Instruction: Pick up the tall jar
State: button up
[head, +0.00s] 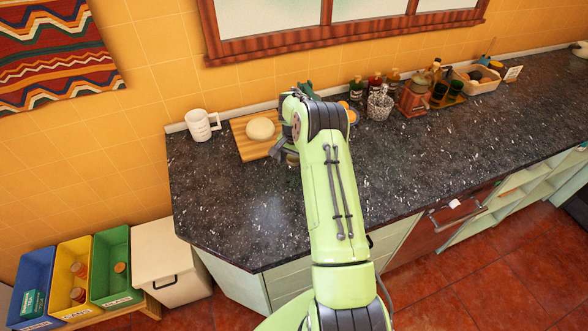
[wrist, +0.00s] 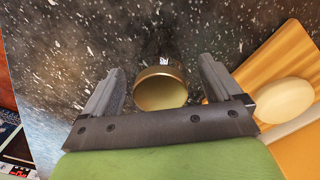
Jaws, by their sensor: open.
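The tall jar (wrist: 161,90) is in the wrist view, seen from above, with a round gold-coloured top and a dark body that blends into the counter. My gripper (wrist: 160,68) is open, with one finger on each side of the jar. The jar is between the fingers; I cannot tell whether either finger touches it.
A wooden cutting board (head: 248,148) with a pale round of dough (head: 260,129) lies beside my gripper. A white mug (head: 199,126) stands left of it. Several bottles, a glass jar (head: 379,105) and a tray (head: 477,80) stand along the wall. The front counter (head: 230,215) is clear.

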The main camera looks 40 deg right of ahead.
jog(key=shift+f, duration=0.4)
jog(key=c, duration=1.2)
